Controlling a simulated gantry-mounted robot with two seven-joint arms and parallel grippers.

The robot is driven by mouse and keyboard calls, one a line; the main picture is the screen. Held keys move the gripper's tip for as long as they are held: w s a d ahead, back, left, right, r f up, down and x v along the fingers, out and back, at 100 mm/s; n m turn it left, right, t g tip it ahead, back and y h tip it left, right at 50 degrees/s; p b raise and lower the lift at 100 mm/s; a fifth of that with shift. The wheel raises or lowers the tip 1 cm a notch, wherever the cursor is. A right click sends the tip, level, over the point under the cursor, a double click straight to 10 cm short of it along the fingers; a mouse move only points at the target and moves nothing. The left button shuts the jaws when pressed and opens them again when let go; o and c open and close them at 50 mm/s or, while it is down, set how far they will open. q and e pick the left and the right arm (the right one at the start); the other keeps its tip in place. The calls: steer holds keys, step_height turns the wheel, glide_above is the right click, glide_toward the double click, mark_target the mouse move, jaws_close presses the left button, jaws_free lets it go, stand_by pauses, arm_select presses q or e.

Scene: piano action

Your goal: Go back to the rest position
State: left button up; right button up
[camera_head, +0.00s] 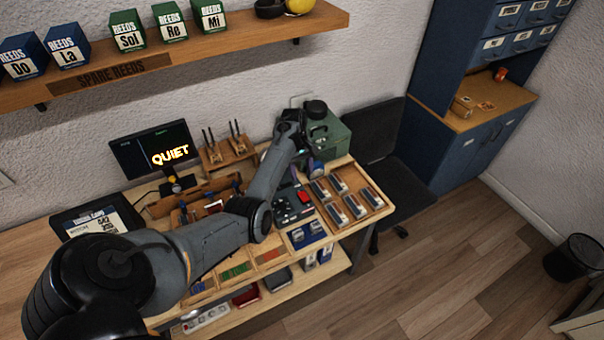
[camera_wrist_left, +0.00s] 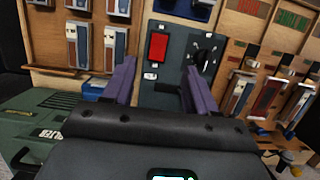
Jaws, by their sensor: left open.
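My left arm reaches in from the lower left of the head view across the workbench. My left gripper (camera_head: 316,168) hangs over the back right of the bench, partly hidden by its own wrist. In the left wrist view the purple fingers of my left gripper (camera_wrist_left: 160,82) are spread apart with nothing held between them. Beyond the fingers is a dark control box (camera_wrist_left: 178,62) with a red button (camera_wrist_left: 157,46) and a black knob (camera_wrist_left: 205,58). The control box also shows in the head view (camera_head: 292,206), in front of the gripper. My right gripper is not in view.
A wooden tray (camera_head: 384,212) of reed-like blocks lies right of the control box. A green case (camera_head: 334,139) stands behind the gripper. A monitor (camera_head: 150,148) reads QUIET. A wall shelf (camera_head: 200,45) holds labelled boxes. A dark chair (camera_head: 395,170) stands beyond the bench's right end.

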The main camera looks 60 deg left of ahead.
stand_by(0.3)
arm_select(q)
steer(key=s+d+f+m+t+y, duration=0.15)
steer(key=s+d+m, duration=0.35)
steer(key=d, duration=0.5)
steer(key=s+d+f+m+y, duration=0.1)
steer(key=s+d+m+y, duration=0.1)
steer(key=s+d+m, duration=0.55)
steer(key=s+d+f+m+t+y, duration=0.1)
steer(key=s+d+m, duration=0.25)
steer(key=d, duration=0.75)
steer(key=s+d+r+m+t+h, duration=0.1)
steer(key=s+d+r+m+h, duration=0.25)
steer(key=d, duration=0.55)
step_height(320, 180, up, 14)
steer(key=s+y+p, duration=0.1)
steer(key=s+p, duration=0.1)
steer(key=p, duration=1)
steer(key=shift+s+d+y+p, duration=0.15)
steer(key=shift+d+y+p, duration=0.05)
steer(key=shift+y+p, duration=0.2)
